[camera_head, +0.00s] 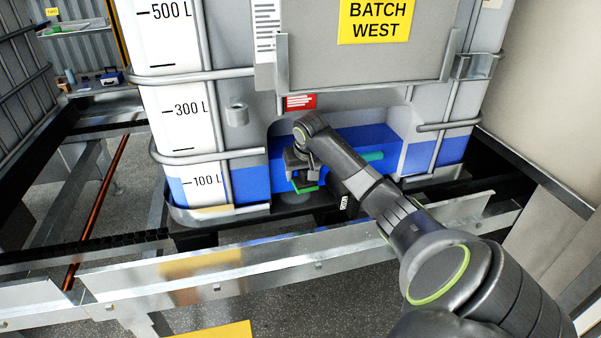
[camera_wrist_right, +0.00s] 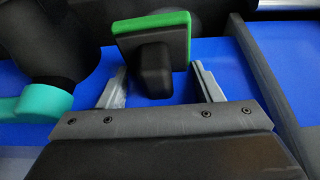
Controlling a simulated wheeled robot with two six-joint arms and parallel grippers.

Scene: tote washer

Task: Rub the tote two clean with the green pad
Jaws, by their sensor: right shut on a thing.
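A large caged tote (camera_head: 187,90) with a level scale and a yellow BATCH WEST label fills the middle of the head view. Its lower part is blue; no number shows that it is tote two. My right gripper (camera_head: 300,174) is at the recess low on its front. It is shut on the dark handle of the green pad (camera_head: 306,189). In the right wrist view the green pad (camera_wrist_right: 153,32) sits beyond the fingertips, in front of blue surface. I cannot tell whether it touches the tote. My left gripper is not in view.
A teal valve handle (camera_head: 372,156) is right of my gripper in the recess; it also shows in the right wrist view (camera_wrist_right: 42,104). A metal rail (camera_head: 280,262) crosses in front of the tote. A shelf (camera_head: 98,88) stands at the back left.

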